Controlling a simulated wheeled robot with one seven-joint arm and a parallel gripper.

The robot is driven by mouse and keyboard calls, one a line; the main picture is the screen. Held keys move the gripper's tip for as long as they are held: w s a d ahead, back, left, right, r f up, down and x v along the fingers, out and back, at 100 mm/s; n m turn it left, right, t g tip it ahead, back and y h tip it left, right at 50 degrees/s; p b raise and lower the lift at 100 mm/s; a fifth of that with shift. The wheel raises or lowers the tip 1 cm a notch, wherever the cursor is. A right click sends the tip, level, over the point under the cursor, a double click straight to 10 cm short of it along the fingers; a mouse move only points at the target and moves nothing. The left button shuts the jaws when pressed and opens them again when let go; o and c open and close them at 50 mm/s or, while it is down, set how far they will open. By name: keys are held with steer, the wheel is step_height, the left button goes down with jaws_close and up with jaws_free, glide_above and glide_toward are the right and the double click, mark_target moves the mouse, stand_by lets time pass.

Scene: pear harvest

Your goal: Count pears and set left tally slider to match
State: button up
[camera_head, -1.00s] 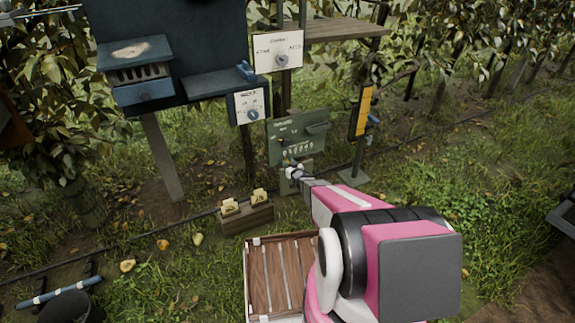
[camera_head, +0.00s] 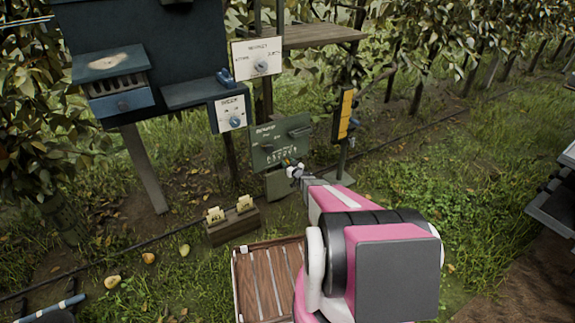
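A green panel (camera_head: 281,142) with a row of small pale marks and a dark ledge stands in the middle; which part of it is the left tally slider is too small to tell. My gripper (camera_head: 294,170) is just in front of the panel's lower edge, small and partly hidden by my pink arm. I cannot see whether it touches the panel or whether its fingers are open. Yellow pears lie in the grass at the lower left: one pear (camera_head: 112,282), another pear (camera_head: 148,258) and a greener pear (camera_head: 184,250).
A wooden crate (camera_head: 240,284) stands beside my arm. A small wooden box (camera_head: 232,228) holds two yellow tags. A yellow-black post device (camera_head: 344,114) stands right of the panel. Grass at right is open.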

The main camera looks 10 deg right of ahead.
steer(key=shift+s, duration=0.1)
steer(key=v, duration=1)
steer(key=shift+s, duration=0.3)
steer(key=shift+d, duration=0.1)
steer(key=s+r+m+g+h, duration=0.45)
steer(key=r+h, duration=0.25)
steer(key=r, duration=0.4)
steer(key=s+a+r+g, duration=0.4)
steer(key=s, duration=0.4)
steer(key=s+a+r+g+y, duration=0.1)
steer(key=s+a+r+g, duration=0.3)
steer(key=s, duration=0.5)
steer(key=s+a+r+g, duration=0.4)
steer(key=s+a, duration=0.1)
steer(key=s, duration=0.4)
steer(key=shift+n+g, duration=0.35)
steer(key=shift+n, duration=0.1)
